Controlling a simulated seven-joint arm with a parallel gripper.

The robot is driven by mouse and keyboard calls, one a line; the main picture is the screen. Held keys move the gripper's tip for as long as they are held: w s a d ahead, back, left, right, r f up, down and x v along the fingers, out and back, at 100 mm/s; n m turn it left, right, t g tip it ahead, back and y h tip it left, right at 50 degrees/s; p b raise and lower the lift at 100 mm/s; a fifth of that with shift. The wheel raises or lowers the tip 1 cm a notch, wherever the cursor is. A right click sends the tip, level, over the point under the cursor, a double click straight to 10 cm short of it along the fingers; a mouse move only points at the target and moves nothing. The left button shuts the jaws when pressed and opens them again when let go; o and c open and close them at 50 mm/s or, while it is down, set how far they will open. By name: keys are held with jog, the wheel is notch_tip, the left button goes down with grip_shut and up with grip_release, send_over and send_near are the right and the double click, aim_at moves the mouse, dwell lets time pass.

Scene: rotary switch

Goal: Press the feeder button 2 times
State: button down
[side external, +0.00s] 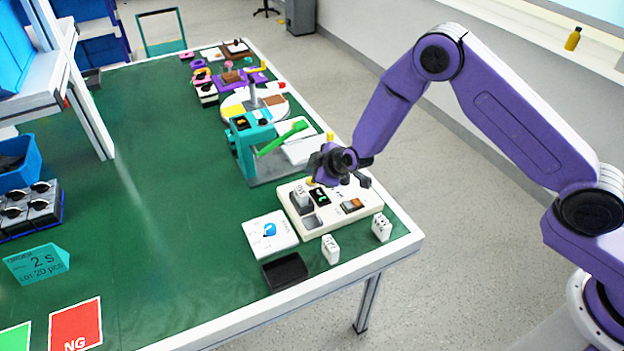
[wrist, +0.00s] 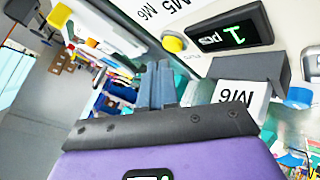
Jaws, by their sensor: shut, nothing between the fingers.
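The feeder (side external: 335,222) is a cream box near the front right corner of the green table. A yellow button (wrist: 173,44) sits on its face beside a black display (wrist: 228,36) reading "1 pcs"; the button also shows in the side view (side external: 310,181). My gripper (side external: 343,180) is above the back part of the feeder. In the wrist view its grey fingers (wrist: 160,72) are together and empty, their tips close to the yellow button. I cannot tell whether they touch it.
A grey bin labelled M6 (wrist: 245,92) stands beside the display. White labelled blocks (side external: 330,249) (side external: 381,228), a white square pad (side external: 270,234) and a black tray (side external: 285,271) lie around the feeder. A teal press with a green lever (side external: 285,138) stands behind. The table's left middle is clear.

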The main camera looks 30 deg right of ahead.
jog(key=shift+r, duration=2.5)
dwell(0.8)
jog(key=shift+r, duration=1.9)
jog(key=shift+f, duration=0.15)
jog(key=shift+f, duration=4.25)
jog(key=shift+f, duration=0.1)
jog(key=shift+f, duration=0.35)
